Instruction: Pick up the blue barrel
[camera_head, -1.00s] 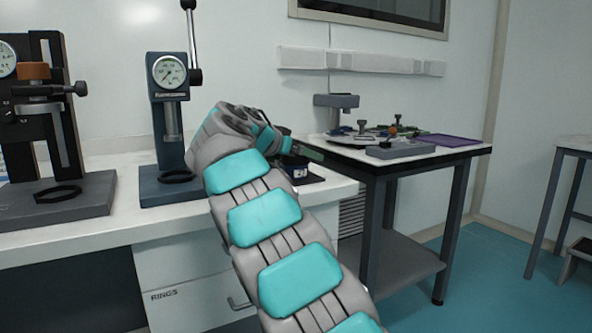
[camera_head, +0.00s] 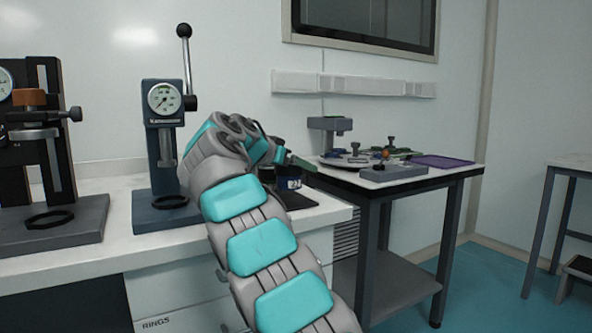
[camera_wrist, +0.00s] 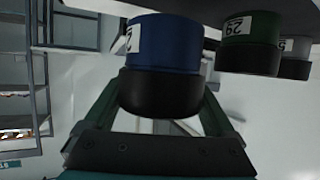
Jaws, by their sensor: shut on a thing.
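The blue barrel (camera_wrist: 163,45) has a white label and a black end. In the wrist view it sits between the two green fingers of my gripper (camera_wrist: 160,85), which is shut on it. In the head view my gripper (camera_head: 290,160) is over the right end of the white bench, mostly hidden behind my arm. A small labelled barrel with a bluish side (camera_head: 293,184) shows just under the fingers there. I cannot tell whether the blue barrel touches the dark surface at the top of the wrist view.
A green barrel (camera_wrist: 249,42) and a grey one (camera_wrist: 294,57) stand close beside the blue barrel. A gauge press (camera_head: 163,150) stands left of my gripper. A dark-framed table (camera_head: 455,172) with parts and a purple tray (camera_head: 443,161) is to the right.

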